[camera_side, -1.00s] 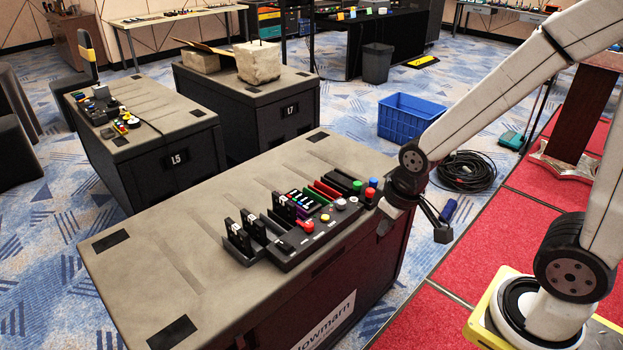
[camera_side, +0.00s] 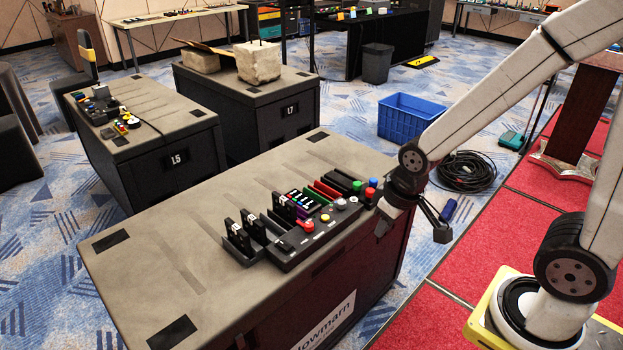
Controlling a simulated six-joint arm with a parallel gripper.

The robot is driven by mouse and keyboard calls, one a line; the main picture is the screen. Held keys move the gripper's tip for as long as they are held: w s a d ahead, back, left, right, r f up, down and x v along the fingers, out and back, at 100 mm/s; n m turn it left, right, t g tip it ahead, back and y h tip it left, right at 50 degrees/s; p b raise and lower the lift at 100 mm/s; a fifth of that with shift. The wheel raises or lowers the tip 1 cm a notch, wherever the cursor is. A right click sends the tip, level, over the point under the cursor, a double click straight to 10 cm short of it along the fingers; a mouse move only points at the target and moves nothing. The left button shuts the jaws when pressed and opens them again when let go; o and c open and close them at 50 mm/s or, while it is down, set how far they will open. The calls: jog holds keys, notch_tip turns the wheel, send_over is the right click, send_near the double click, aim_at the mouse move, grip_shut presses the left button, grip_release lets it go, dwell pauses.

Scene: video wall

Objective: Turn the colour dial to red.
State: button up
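A black control panel (camera_side: 291,258) lies on the near dark case (camera_side: 190,265). It carries a red knob (camera_side: 307,226), a pale round knob (camera_side: 341,204), and small green, red and blue buttons (camera_side: 371,184) at its right end. Which of these is the colour dial, and where it points, is too small to tell. My gripper (camera_side: 413,236) hangs just right of the panel's right end, beyond the case's edge. Its two fingers are spread apart with nothing between them. It touches no control that I can see.
Upright black cartridges (camera_side: 255,226) and coloured slots stand along the panel's back. A blue crate (camera_side: 408,117) and a coiled black cable (camera_side: 467,171) are on the floor behind my arm. The left part of the case top is bare.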

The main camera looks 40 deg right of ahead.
jog(key=o, duration=0.7)
jog(key=shift+w+d+m, duration=0.1)
jog(key=shift+w+m, duration=0.2)
jog(key=shift+w, duration=0.05)
jog(key=shift+o, duration=0.3)
jog(key=w+d+m, duration=0.2)
jog(key=w+m, duration=0.1)
jog(key=w, duration=0.2)
jog(key=w+d+f+m, duration=0.1)
jog(key=w+d+m, duration=0.1)
jog(key=w+m, duration=0.2)
jog(key=shift+w+d+f, duration=0.25)
jog(key=shift+w, duration=0.15)
jog(key=m+y, duration=0.3)
jog(key=m, duration=1.7)
send_near(342, 202)
jog(key=f, duration=0.2)
jog(key=shift+s+a+r+t, duration=0.1)
jog(key=shift+r+t, duration=0.05)
jog(key=shift+t, duration=0.25)
jog(key=shift+x, duration=3.85)
